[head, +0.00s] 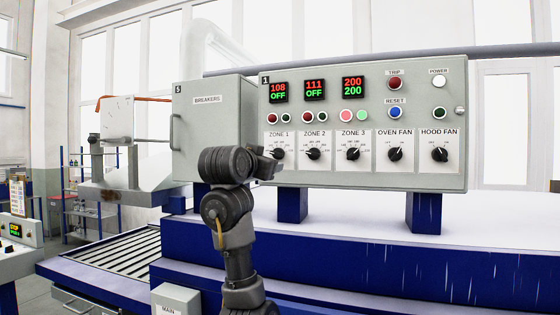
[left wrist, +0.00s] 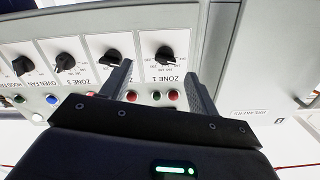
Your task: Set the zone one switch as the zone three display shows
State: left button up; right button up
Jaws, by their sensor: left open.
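The zone three display (head: 353,87) on the control panel shows red 200 over green 200. The zone one display (head: 279,92) shows red 108 over green OFF. The zone one switch (head: 278,154) is a black rotary knob on a white card with a printed scale; its exact setting is too small to read. My left gripper (head: 270,165) is in front of the panel at this knob. In the left wrist view, which is upside down, the zone one switch (left wrist: 164,56) appears between the two open fingers, with nothing gripped. My right gripper is not in view.
The zone two knob (head: 313,154) and zone three knob (head: 352,154) sit close to the right, then the oven fan knob (head: 395,154) and hood fan knob (head: 439,154). Buttons and lamps sit above them. The breakers cabinet (head: 205,130) stands immediately left of the panel.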

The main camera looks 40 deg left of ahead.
aim_at(275, 155)
pick_arm(q)
jog(key=w+a+p, duration=0.1)
jog(key=w, duration=0.1)
jog(key=w+a+r+p, duration=0.1)
jog(key=w+p, duration=0.1)
jog(key=w, duration=0.1)
jog(key=w+a+r+p, duration=0.1)
jog(key=w, duration=0.1)
jog(key=shift+w+a+p, duration=0.3)
jog(key=shift+w+a, duration=0.05)
jog(key=shift+w, duration=0.05)
jog(key=shift+w+a+f+p, duration=0.1)
jog(key=shift+w+a+p, duration=0.15)
jog(key=shift+w, duration=0.4)
jog(key=shift+w+f, duration=0.1)
jog(key=shift+w, duration=0.15)
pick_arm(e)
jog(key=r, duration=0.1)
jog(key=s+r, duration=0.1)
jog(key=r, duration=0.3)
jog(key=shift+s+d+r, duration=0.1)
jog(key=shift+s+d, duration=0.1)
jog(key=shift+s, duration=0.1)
pick_arm(q)
jog(key=c, duration=1)
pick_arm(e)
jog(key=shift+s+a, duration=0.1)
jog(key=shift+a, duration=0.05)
